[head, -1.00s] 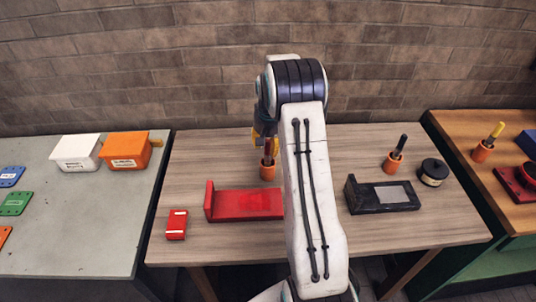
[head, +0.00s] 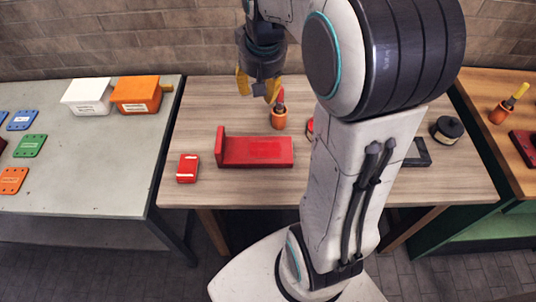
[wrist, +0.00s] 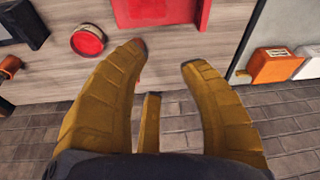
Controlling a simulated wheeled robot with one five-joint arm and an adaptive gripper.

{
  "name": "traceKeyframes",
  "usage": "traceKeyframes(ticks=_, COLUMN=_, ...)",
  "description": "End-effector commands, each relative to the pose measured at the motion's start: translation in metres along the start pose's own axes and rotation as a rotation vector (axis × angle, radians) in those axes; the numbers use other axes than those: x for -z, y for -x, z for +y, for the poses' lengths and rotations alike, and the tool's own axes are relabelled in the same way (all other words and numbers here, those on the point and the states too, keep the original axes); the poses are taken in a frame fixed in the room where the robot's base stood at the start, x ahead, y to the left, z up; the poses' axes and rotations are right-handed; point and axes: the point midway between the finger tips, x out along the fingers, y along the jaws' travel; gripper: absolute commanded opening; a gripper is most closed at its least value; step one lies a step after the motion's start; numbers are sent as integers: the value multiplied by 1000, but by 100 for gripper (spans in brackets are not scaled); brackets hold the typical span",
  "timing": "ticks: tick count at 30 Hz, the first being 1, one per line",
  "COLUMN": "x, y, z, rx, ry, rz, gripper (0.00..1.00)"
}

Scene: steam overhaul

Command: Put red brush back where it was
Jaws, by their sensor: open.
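The red brush (head: 281,97) stands upright in a small orange cup (head: 279,118) on the wooden table, behind the red block-like stand (head: 255,151). My gripper (head: 258,92) is open, above and just left of the brush in the head view, and looks apart from it. In the wrist view, my gripper's yellow fingers (wrist: 165,75) are spread with nothing held between them. The red stand shows at the top of the wrist view (wrist: 160,10). I cannot make out the brush and its cup in that view.
A small red box (head: 187,168) lies left of the red stand. A red round tin (wrist: 88,41) and a black stand (head: 418,152) are partly hidden by my arm in the head view. A black tin (head: 447,130) stands right. White (head: 87,96) and orange (head: 136,95) boxes stand on the grey table.

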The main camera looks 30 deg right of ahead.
Motion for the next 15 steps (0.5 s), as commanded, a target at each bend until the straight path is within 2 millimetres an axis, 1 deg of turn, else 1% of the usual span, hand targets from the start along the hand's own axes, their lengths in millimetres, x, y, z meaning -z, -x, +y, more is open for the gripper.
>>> traceKeyframes(ticks=1, x=-20, y=14, z=-8, rx=9, ry=37, rz=18, gripper=39)
traceKeyframes(ticks=3, x=-46, y=27, z=-15, rx=19, ry=81, rz=33, gripper=39)
traceKeyframes(ticks=5, x=-68, y=35, z=-19, rx=28, ry=118, rz=47, gripper=39)
traceKeyframes(ticks=6, x=-82, y=40, z=-22, rx=34, ry=142, rz=56, gripper=39)
traceKeyframes(ticks=9, x=-115, y=46, z=-25, rx=47, ry=193, rz=74, gripper=39)
traceKeyframes(ticks=12, x=-142, y=49, z=-26, rx=58, ry=237, rz=90, gripper=39)
traceKeyframes(ticks=15, x=-162, y=49, z=-25, rx=66, ry=269, rz=102, gripper=39)
